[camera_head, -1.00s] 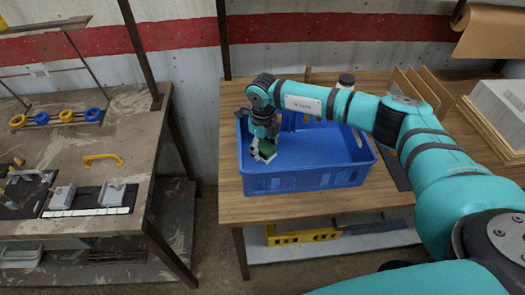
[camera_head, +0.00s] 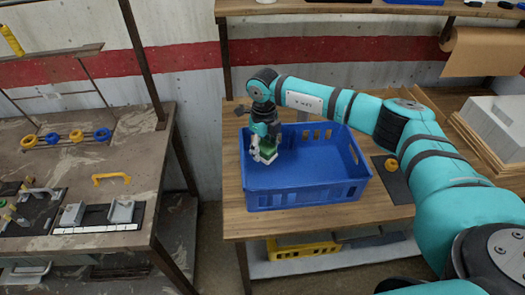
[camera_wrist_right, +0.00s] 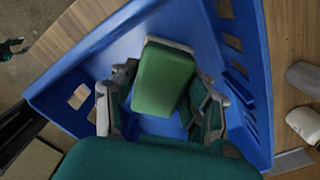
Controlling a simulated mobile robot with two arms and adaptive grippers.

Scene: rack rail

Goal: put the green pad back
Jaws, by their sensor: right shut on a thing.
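The green pad (camera_wrist_right: 163,82) is between the fingers of my right gripper (camera_wrist_right: 162,100) in the right wrist view, and the gripper is shut on it. In the head view, my right gripper (camera_head: 264,156) points down at the left part of the blue crate (camera_head: 305,194), and a bit of the green pad (camera_head: 267,147) shows there. The crate also shows below the pad in the right wrist view (camera_wrist_right: 78,62). I cannot tell whether the pad touches the crate floor. My left gripper is not in view.
The crate stands on a wooden table (camera_head: 237,222). A dark mat (camera_head: 391,182) with a yellow ring lies to its right. On the left bench are a yellow handle (camera_head: 111,178) and several blue and yellow rings. A yellow crate (camera_head: 302,249) sits below the table.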

